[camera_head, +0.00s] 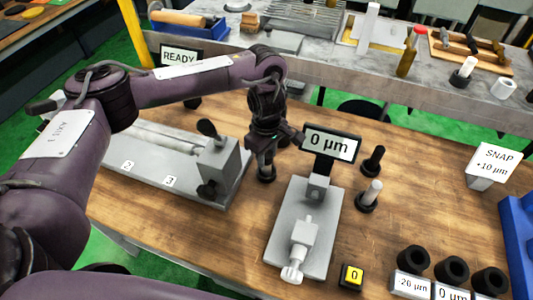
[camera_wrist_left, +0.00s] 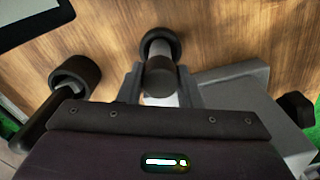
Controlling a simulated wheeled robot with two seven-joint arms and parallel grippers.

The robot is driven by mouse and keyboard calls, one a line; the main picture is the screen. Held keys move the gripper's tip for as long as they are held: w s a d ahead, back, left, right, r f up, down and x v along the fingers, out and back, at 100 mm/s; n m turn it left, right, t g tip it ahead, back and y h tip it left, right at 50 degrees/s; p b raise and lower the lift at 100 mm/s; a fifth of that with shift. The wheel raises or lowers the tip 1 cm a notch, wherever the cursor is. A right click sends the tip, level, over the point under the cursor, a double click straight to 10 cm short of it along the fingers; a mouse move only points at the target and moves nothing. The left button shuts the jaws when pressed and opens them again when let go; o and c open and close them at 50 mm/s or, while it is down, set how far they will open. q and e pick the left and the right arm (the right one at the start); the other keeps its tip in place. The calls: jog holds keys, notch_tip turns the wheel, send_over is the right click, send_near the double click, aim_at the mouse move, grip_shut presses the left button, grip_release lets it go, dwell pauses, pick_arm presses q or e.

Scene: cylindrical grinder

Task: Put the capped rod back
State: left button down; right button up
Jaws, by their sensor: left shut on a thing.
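The capped rod is held upright in my left gripper (camera_head: 265,143), between the grinder and the gauge stand. Its lower black cap (camera_head: 266,173) shows below the fingers in the head view. In the left wrist view the pale rod (camera_wrist_left: 158,48) shows with dark caps, between the two grey fingers of my left gripper (camera_wrist_left: 160,90). I cannot tell whether its lower end touches the table. The grinder (camera_head: 170,160) stands left of it, and the gauge stand (camera_head: 285,240) with a "0 µm" display (camera_head: 332,144) stands to its right. My right gripper is out of view.
A black rod (camera_head: 373,161) and a pale rod with a dark base (camera_head: 369,195) stand right of the gauge. Several black rings (camera_head: 452,270) sit at the front right near a yellow button (camera_head: 352,276). Bare wood (camera_head: 420,200) lies between them and the back bench.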

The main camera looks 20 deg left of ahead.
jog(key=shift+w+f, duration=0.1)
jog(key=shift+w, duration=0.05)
pick_arm(q)
jog(key=c, duration=1.5)
grip_release()
jog(key=shift+f, duration=0.15)
jog(key=o, duration=0.5)
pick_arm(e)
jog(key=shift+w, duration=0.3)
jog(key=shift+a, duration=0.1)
pick_arm(q)
jog(key=shift+r, duration=0.6)
notch_tip(320, 180, up, 11)
jog(key=shift+r, duration=0.15)
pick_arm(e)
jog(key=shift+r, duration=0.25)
